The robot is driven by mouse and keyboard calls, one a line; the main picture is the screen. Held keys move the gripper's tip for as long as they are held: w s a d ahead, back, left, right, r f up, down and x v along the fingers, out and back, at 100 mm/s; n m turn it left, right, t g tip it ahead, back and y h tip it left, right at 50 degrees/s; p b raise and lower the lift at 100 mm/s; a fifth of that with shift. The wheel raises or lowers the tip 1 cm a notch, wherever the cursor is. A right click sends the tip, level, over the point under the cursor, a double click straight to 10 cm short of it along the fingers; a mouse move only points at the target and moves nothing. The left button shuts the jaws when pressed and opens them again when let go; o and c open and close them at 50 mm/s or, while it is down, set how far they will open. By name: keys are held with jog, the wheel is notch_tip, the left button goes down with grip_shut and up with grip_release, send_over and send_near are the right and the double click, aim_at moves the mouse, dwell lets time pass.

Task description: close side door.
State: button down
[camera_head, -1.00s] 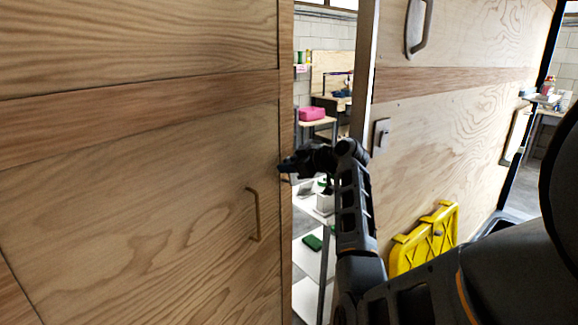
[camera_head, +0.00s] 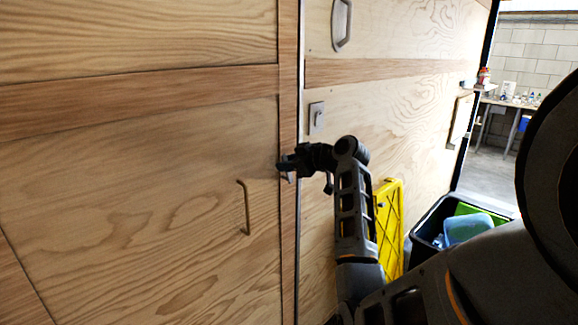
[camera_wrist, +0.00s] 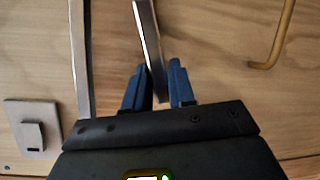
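The wooden side door (camera_head: 140,170) fills the left of the head view, with a bent brass handle (camera_head: 244,208). Its right edge lies close beside the wooden wall (camera_head: 400,110), with only a thin pale strip between them and no opening visible. My gripper (camera_head: 284,166) is at the door's right edge, level with a point above the handle. In the wrist view, its blue fingers (camera_wrist: 157,88) stand apart on either side of a narrow metal strip (camera_wrist: 148,40). I cannot tell whether they touch it. The brass handle (camera_wrist: 275,40) also shows there.
A square latch plate (camera_head: 317,118) and a metal handle (camera_head: 342,24) are on the wall. A yellow folded item (camera_head: 390,215) leans against it, beside a dark bin (camera_head: 430,225). A workbench (camera_head: 515,103) stands beyond the opening at right.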

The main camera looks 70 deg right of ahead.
jog(key=shift+s+a+f, duration=0.2)
jog(key=shift+s+a, duration=0.05)
jog(key=shift+s, duration=0.3)
jog(key=c, duration=1)
grip_release()
jog(key=shift+a+r, duration=0.1)
jog(key=shift+c, duration=0.2)
jog(key=b+v, duration=0.1)
jog(key=v, duration=0.6)
jog(key=shift+s+r, duration=0.15)
jog(key=shift+s, duration=0.2)
jog(key=shift+a, duration=0.1)
